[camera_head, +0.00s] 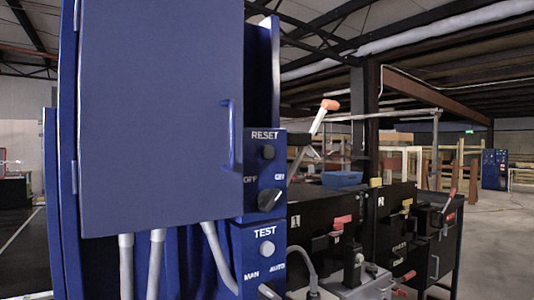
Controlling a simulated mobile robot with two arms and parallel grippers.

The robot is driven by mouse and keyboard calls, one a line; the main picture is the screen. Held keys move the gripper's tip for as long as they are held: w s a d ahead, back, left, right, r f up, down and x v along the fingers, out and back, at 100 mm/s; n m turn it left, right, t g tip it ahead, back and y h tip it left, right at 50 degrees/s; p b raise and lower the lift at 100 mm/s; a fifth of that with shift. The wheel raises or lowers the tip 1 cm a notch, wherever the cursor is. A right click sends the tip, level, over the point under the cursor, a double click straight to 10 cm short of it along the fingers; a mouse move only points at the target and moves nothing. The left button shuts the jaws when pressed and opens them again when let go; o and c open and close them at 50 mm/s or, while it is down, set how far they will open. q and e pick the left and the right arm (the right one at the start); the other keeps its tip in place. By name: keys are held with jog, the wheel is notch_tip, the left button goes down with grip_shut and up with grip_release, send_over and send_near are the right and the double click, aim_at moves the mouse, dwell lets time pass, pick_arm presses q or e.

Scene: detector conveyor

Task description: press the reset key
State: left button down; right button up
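The reset key (267,152) is a small dark round button on the front of a blue control panel (285,146), just under the white word RESET. Under that, a pale round button (266,248) sits beneath the word TEST. Nothing touches the reset key, and it shows unobstructed. Whether it is pushed in cannot be told. Neither of my grippers is in view.
A large blue cabinet door (150,110) with a vertical handle (231,135) fills the left, close beside the panel. Grey conduits (157,262) hang below it. Black boxes with levers (395,215) stand at right. An orange-tipped lever (330,104) rises behind the panel. Open floor (500,245) lies far right.

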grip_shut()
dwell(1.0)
